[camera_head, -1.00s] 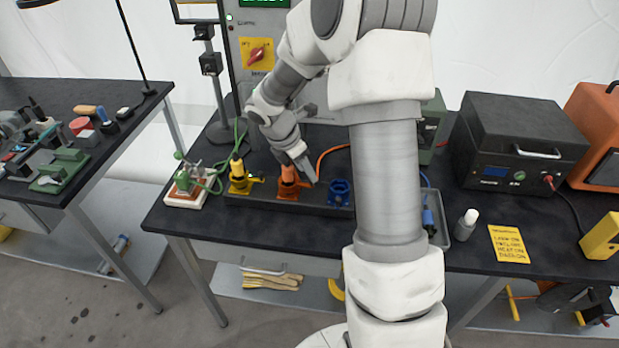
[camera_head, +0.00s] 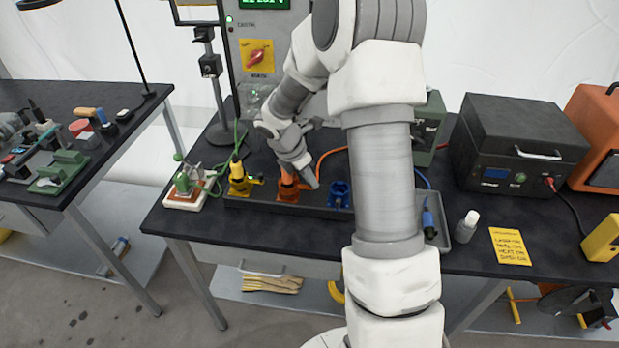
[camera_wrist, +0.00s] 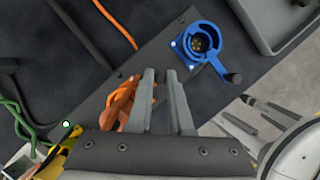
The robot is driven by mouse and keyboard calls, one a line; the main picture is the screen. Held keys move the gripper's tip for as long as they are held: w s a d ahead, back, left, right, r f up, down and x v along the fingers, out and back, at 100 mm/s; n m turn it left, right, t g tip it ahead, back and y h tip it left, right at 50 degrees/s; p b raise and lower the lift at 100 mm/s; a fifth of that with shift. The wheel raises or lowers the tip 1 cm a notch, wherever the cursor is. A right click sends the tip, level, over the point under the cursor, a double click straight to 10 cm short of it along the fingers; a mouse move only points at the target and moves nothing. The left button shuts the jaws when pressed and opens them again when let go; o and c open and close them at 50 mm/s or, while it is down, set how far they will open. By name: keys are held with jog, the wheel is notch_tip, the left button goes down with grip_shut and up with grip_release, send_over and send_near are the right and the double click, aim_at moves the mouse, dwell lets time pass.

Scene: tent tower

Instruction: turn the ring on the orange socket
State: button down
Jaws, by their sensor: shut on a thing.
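The orange socket (camera_head: 287,195) sits in the dark strip on the bench, between the yellow socket (camera_head: 240,187) and the blue socket (camera_head: 339,194). An orange plug and cable stand at it. My gripper (camera_head: 305,181) is down at the right side of the orange socket. In the wrist view the orange socket (camera_wrist: 117,108) is left of my gripper (camera_wrist: 164,78), partly hidden by a finger. The fingers are close together, shut on the ring's grip, which is mostly hidden. The blue socket (camera_wrist: 203,42) shows its open face and a dark knob.
A green cable and a small board (camera_head: 187,188) lie left of the strip. A grey tray (camera_head: 436,222) with a blue plug, a white-capped bottle (camera_head: 466,226) and a yellow note (camera_head: 510,246) are to the right. A control panel (camera_head: 258,62) stands behind.

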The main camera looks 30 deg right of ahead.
jog(key=shift+a+m, duration=0.1)
jog(key=shift+m, duration=0.2)
jog(key=m, duration=0.1)
jog(key=s+a+m+g, duration=0.1)
jog(key=m, duration=0.1)
jog(key=m+p, duration=0.1)
jog(key=shift+s+a+g, duration=0.25)
jog(key=shift+a+g, duration=0.15)
jog(key=m, duration=0.1)
jog(key=a+m+g, duration=0.1)
jog(key=m, duration=0.1)
jog(key=shift+s+a+y, duration=0.15)
jog(key=shift+s+y, duration=0.1)
jog(key=shift+y, duration=0.05)
jog(key=shift+w+a+m+g+y+p, duration=0.25)
jog(key=shift+a+m+g+y, duration=0.4)
jog(key=shift+m, duration=1.1)
jog(key=shift+w+a+m+g+y+p, duration=0.15)
jog(key=shift+a+m+y+p, duration=0.2)
jog(key=shift+a+m, duration=1)
jog(key=shift+w+a+m+g+y+p, duration=0.2)
jog(key=shift+a+m+g+y, duration=0.3)
jog(key=shift+m, duration=1.6)
jog(key=c, duration=0.8)
grip_release()
jog(key=shift+c, duration=0.2)
